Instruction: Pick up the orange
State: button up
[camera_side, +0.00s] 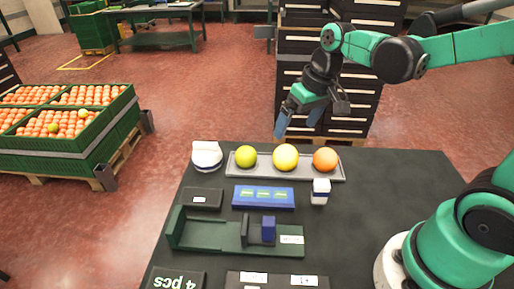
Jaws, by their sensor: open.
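The orange (325,159) sits at the right end of a shallow grey tray (264,173) on the dark table. A larger yellow fruit (285,157) lies in the middle of the tray, and a yellow-green fruit (246,157) lies to its left. My gripper (298,122) is open and empty. It hangs in the air above the far edge of the table, above and to the left of the orange in the picture, apart from all the fruit.
A white round object (206,154) stands left of the tray. In front are a blue block (263,197), a small white-and-dark cube (320,191) and a green fixture (205,233). The right part of the table (390,185) is clear. Crates of oranges (70,135) stand at the left.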

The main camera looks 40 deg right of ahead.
aim_at(289, 147)
jog(key=f, duration=0.1)
jog(key=w+d+f+g, duration=0.1)
jog(key=w+d+f+g+y, duration=0.1)
jog(key=shift+w+f, duration=0.25)
jog(key=shift+w+d+f+g+y, duration=0.2)
jog(key=shift+d+f+g+y, duration=0.1)
jog(key=shift+f, duration=0.3)
jog(key=shift+x, duration=2.75)
jog(key=c, duration=1.2)
jog(key=shift+c, duration=0.2)
jog(key=shift+r, duration=0.15)
